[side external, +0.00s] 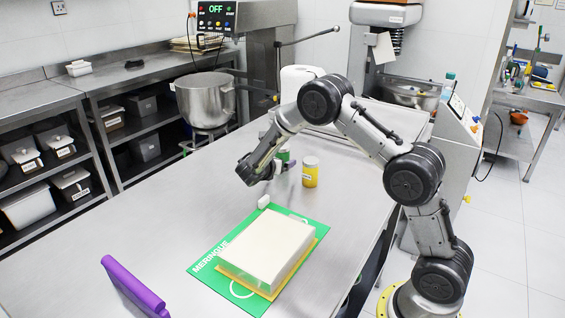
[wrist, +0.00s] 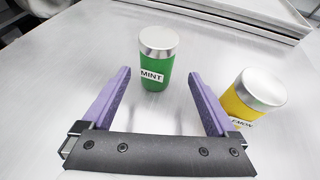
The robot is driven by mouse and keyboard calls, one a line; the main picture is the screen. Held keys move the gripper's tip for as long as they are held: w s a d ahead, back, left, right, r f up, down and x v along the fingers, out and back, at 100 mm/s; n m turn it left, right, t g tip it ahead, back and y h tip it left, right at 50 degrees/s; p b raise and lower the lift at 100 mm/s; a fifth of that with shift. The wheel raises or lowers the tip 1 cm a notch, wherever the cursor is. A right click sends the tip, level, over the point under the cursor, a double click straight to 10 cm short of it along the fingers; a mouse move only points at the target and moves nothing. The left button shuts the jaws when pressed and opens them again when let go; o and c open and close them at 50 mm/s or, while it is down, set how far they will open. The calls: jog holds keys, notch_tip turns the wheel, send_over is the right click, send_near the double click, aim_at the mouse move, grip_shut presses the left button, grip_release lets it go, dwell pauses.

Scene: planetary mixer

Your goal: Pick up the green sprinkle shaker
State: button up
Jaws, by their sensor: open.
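The green shaker (wrist: 154,75), labelled MINT with a silver lid, stands upright on the steel table in the wrist view. It is just beyond and between my fingertips. My gripper (wrist: 155,82) is open and empty, with purple fingers. In the side external view the green shaker (side external: 283,156) is partly hidden behind my gripper (side external: 288,166).
A yellow shaker (wrist: 254,98) stands close to the right finger; it also shows in the side view (side external: 310,172). A purple object (side external: 135,288) stands at the front left.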

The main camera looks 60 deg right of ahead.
aim_at(285, 154)
jog(key=x, duration=0.3)
jog(key=shift+w+r+x, duration=0.1)
jog(key=shift+r+x, duration=0.05)
jog(key=shift+x, duration=0.75)
jog(key=shift+w+r+x, duration=0.1)
jog(key=shift+x, duration=0.8)
jog(key=shift+w+r+x, duration=0.1)
jog(key=shift+r+x, duration=0.05)
jog(key=shift+x, duration=0.75)
jog(key=shift+s, duration=0.1)
grip_shut()
jog(key=shift+r, duration=0.15)
